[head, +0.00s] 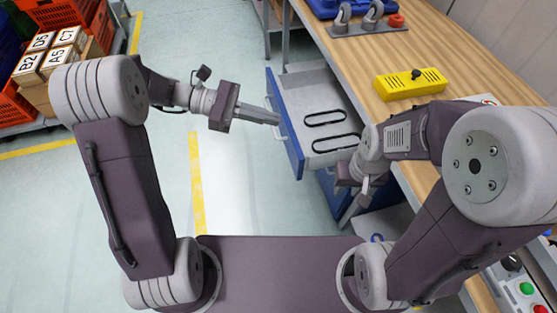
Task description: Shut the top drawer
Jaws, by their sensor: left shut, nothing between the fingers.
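The top drawer (308,90) stands pulled out to the left from under the wooden bench. Its blue front panel (290,145) faces left, and pale handle parts show on that face. Two black oval loops (325,117) lie in its grey tray. My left gripper (275,118) is shut and empty, its tips at the outer face of the front panel; I cannot tell whether they touch. My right gripper (352,208) points down beside the drawer's near end, partly hidden by its own wrist, so its jaws are unclear.
The wooden bench (450,55) holds a yellow box (410,84) and casters (372,15). A lower blue drawer (332,195) shows below. Orange totes (58,15) and labelled cartons (45,62) stand at left. The floor left of the drawer is clear.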

